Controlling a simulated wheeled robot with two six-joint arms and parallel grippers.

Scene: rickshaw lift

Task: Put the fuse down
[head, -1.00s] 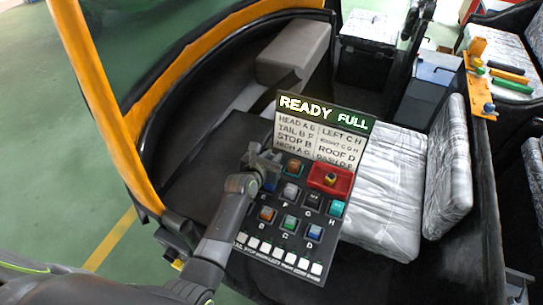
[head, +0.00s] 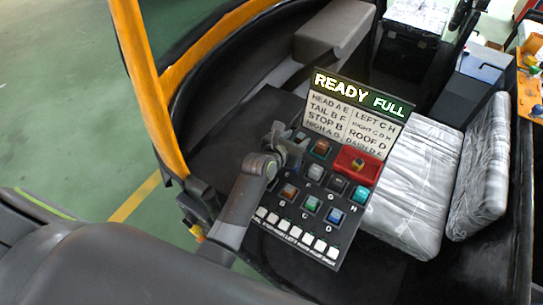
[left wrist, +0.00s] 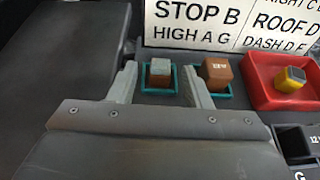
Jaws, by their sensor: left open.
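The fuse panel (head: 257,221) stands in the vehicle, below a sign reading "READY FULL" (head: 360,95). My left gripper (head: 290,145) is over the panel's upper left corner. In the left wrist view my left gripper (left wrist: 160,85) is open, one finger on each side of a brown fuse with a grey top (left wrist: 160,72). That fuse sits in a teal-rimmed socket; in the head view the gripper largely covers it. An orange-brown fuse (left wrist: 217,72) sits in the socket just right of the right finger. My right gripper is not in view.
A red tray (left wrist: 262,88) holding a yellow fuse (left wrist: 290,79) lies right of these sockets. Several other coloured fuses sit in lower sockets, including a green one (head: 311,204). White seat cushions (head: 405,190) stand to the right, an orange post (head: 150,90) to the left.

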